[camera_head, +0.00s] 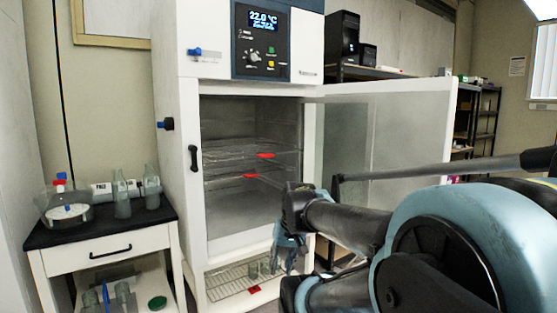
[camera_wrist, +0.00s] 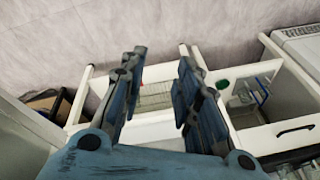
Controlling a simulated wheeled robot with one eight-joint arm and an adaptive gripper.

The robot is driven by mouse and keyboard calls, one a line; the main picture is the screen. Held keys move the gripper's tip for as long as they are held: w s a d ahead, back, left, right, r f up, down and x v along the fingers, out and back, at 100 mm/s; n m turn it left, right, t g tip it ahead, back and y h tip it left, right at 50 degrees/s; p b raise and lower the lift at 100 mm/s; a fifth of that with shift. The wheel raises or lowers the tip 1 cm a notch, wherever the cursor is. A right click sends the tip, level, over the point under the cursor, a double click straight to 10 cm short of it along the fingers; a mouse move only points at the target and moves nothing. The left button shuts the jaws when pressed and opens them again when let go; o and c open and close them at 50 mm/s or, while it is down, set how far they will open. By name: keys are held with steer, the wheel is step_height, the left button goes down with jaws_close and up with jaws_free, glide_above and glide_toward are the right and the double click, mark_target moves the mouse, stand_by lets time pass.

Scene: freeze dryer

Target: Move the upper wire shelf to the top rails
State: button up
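The freeze dryer chamber is open in the head view. The upper wire shelf (camera_head: 228,148) sits inside with a red tag (camera_head: 265,155) on its front edge. A second wire shelf (camera_head: 222,181) lies just below it, with its own red tag (camera_head: 250,175). My gripper (camera_head: 281,268) hangs low in front of the dryer, below the chamber opening and clear of both shelves. In the wrist view my gripper (camera_wrist: 160,68) shows its two blue fingers spread apart, with nothing held between them.
The dryer door (camera_head: 415,125) stands swung open to the right, behind my arm. A lower wire rack (camera_head: 225,285) with small glass vessels and a red tag is under the chamber. A side table (camera_head: 100,262) with flasks stands left. A dark storage rack (camera_head: 480,125) stands at the far right.

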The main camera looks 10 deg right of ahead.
steer(key=w+a+r+m+t+y, duration=0.2)
steer(key=w+a+r+y, duration=0.15)
steer(key=w+r, duration=0.55)
steer(key=m+t+y, duration=0.3)
steer(key=m+t, duration=0.7)
steer(key=t, duration=0.1)
glide_toward(267, 152)
steer(key=x, duration=0.7)
steer(key=d+x, duration=0.1)
steer(key=x, duration=0.3)
steer(key=shift+w+f, duration=0.25)
steer(key=shift+w, duration=0.1)
jaws_close()
